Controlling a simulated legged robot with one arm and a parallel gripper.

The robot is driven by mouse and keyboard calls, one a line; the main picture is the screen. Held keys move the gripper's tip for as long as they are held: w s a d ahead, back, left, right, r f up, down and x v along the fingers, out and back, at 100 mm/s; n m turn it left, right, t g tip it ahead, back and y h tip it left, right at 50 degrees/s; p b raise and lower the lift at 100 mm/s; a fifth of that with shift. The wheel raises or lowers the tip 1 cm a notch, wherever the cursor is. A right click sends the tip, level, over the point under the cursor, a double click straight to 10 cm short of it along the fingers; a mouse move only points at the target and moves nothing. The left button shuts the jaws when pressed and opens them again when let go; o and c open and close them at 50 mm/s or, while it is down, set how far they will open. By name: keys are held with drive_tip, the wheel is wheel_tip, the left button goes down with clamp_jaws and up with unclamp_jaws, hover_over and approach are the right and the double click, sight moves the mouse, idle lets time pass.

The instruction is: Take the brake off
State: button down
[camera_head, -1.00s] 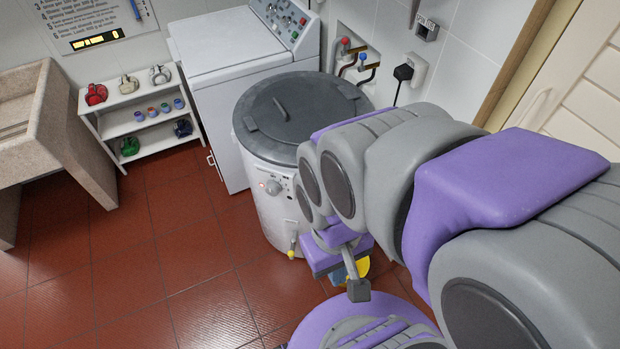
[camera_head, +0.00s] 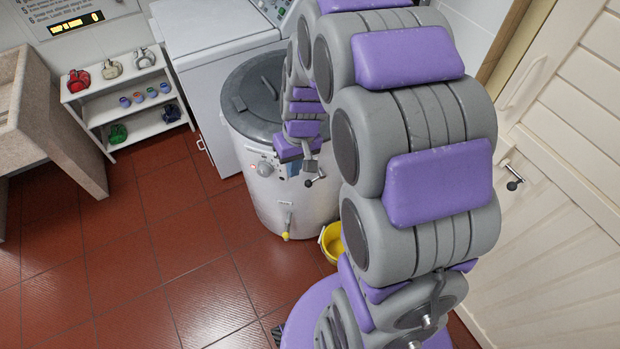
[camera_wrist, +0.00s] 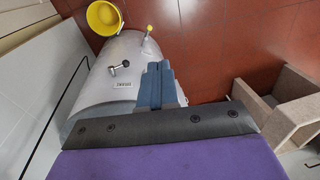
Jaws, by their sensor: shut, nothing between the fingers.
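A short metal lever with a dark knob (camera_head: 315,181) sticks out from the front of the white round drum machine (camera_head: 290,205). The lever also shows in the wrist view (camera_wrist: 119,67), next to a small white label (camera_wrist: 122,85) whose letters I cannot read for sure. My gripper (camera_head: 293,170) is close in front of the drum, just left of the lever in the head view. In the wrist view its blue fingers (camera_wrist: 158,66) are together and empty, to the right of the lever and apart from it. I cannot tell whether the fingertips touch the drum.
A yellow-handled tap (camera_head: 287,228) sits low on the drum, with a yellow bucket (camera_head: 331,242) beside it. A white machine (camera_head: 205,60), shelf (camera_head: 98,111) and stone sink (camera_head: 55,140) stand behind and left. Red floor is clear in front.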

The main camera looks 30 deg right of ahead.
drive_tip(key=w+d+f, duration=0.4)
drive_tip(key=f, duration=0.2)
drive_tip(key=w+d+f+t+b, duration=0.1)
drive_tip(key=w+d+f, duration=0.3)
drive_tip(key=f, duration=0.3)
drive_tip(key=w+d+f+m, duration=0.1)
drive_tip(key=w+d+f, duration=0.3)
drive_tip(key=f, duration=0.3)
drive_tip(key=shift+w+d+t+h, duration=0.15)
drive_tip(key=shift+d+t+h, duration=0.25)
drive_tip(key=shift+d, duration=0.3)
